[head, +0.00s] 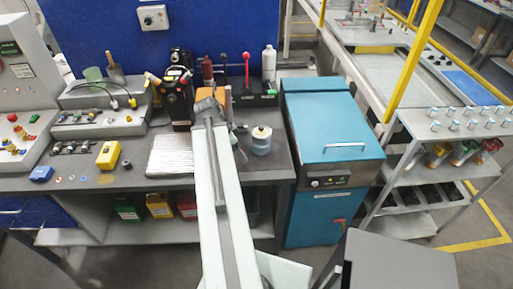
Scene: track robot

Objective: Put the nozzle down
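My arm reaches forward over the grey workbench (120,178), and my gripper (210,104) is at its far end near the back of the bench. The gripper is small and seen from behind, so its fingers are mostly hidden. An orange-brown piece (204,96) shows right at the gripper; I cannot tell whether it is held or stands behind it. I cannot pick out the nozzle with certainty; it may be hidden by the gripper or too small to tell.
A black device (178,92) stands just left of the gripper. A dark red bottle (207,70), a red-knobbed lever (246,68) and a white bottle (268,62) stand behind. A round tin (261,140) is to the right, a ribbed silver plate (170,156) to the left. A teal cabinet (330,125) adjoins the bench.

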